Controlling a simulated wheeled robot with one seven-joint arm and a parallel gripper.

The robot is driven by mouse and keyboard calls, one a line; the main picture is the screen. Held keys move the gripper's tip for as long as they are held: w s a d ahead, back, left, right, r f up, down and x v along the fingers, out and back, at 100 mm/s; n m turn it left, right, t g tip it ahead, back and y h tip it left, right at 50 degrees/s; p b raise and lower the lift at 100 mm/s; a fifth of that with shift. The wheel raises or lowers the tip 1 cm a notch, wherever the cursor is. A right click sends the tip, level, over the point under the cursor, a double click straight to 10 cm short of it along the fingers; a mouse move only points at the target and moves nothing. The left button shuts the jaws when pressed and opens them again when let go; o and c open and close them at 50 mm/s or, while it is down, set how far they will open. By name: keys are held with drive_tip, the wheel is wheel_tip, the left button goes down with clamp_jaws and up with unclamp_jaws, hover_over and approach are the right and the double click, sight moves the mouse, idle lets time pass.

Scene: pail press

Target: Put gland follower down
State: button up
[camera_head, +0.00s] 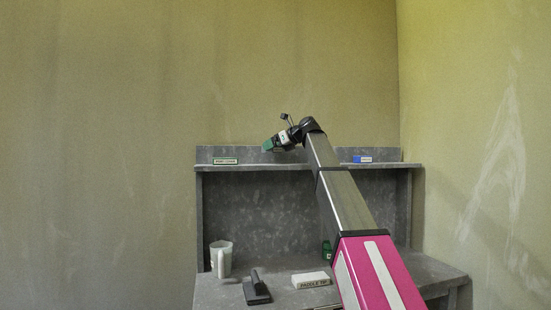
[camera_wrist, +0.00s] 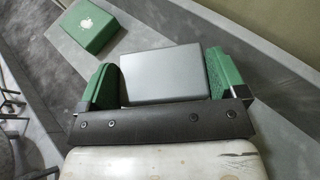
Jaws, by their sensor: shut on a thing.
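My gripper (camera_head: 268,146) is out at the upper shelf, at its left part, in the head view. In the wrist view its two green fingers are shut on a plain grey block (camera_wrist: 160,78), one finger at each side. No label shows on this block; being the held thing, it appears to be the gland follower. It is over a grey surface in the wrist view; I cannot tell whether it touches it. In the head view the block is too small to make out beside the gripper.
The upper shelf (camera_head: 275,166) holds a labelled plate (camera_head: 225,161) at left and a blue block (camera_head: 362,158) at right. A green box (camera_wrist: 88,27) lies near the gripper. Below stand a white mug (camera_head: 223,262), a dark handled tool (camera_head: 256,291), a white labelled block (camera_head: 311,280) and a green object (camera_head: 327,250).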

drive_tip(key=shift+w+d+f, duration=0.2)
drive_tip(key=shift+f, duration=2)
drive_tip(key=o, duration=0.9)
drive_tip(key=shift+f, duration=0.1)
drive_tip(key=shift+c, duration=0.2)
drive_tip(key=v, duration=1.2)
